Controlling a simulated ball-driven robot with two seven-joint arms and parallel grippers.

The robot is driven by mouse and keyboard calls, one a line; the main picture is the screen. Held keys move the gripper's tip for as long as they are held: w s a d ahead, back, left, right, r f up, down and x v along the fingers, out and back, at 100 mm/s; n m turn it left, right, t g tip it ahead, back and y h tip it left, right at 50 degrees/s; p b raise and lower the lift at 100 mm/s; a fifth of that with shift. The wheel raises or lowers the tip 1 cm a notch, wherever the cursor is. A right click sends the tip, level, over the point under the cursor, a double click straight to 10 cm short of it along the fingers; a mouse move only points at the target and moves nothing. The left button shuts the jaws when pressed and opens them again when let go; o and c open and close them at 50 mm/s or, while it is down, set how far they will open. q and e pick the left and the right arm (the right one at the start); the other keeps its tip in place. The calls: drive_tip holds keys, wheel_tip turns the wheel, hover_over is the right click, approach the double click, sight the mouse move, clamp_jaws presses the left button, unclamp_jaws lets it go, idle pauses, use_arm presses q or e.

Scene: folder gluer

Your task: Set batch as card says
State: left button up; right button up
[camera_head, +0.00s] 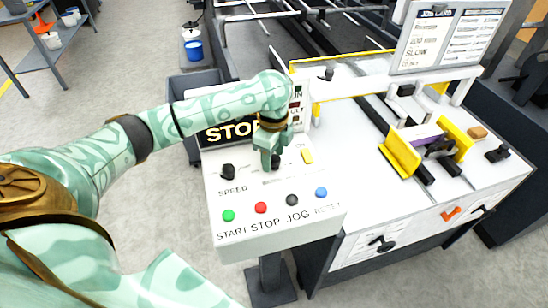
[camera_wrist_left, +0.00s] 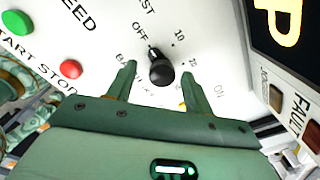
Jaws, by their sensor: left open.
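The black batch knob (camera_wrist_left: 161,74) sits on the white control panel (camera_wrist_left: 205,45), with its pointer toward the OFF mark; a 10 mark lies to its right. My left gripper (camera_wrist_left: 159,75) is open, one finger on each side of the knob; I cannot tell whether they touch it. In the head view my left gripper (camera_head: 269,163) hangs over the panel and partly hides the knob (camera_head: 276,162) and its label. The job card (camera_head: 431,40) stands at the upper right; "200 mm" and "SLOW" read, but its bottom line is too small. My right gripper is out of view.
The speed knob (camera_head: 228,171) is left of the gripper. Green start (camera_head: 228,215), red stop (camera_head: 261,208), black jog (camera_head: 292,200) and blue reset (camera_head: 321,192) buttons line the panel front. A yellow switch (camera_head: 307,156) is close right. The display (camera_head: 222,133) reads STOP.

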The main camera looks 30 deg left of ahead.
use_arm(q)
drive_tip(key=shift+w+f, duration=0.15)
drive_tip(key=shift+w, duration=0.15)
drive_tip(key=shift+s, duration=0.15)
drive_tip(key=c, duration=0.9)
drive_tip(key=shift+c, duration=0.3)
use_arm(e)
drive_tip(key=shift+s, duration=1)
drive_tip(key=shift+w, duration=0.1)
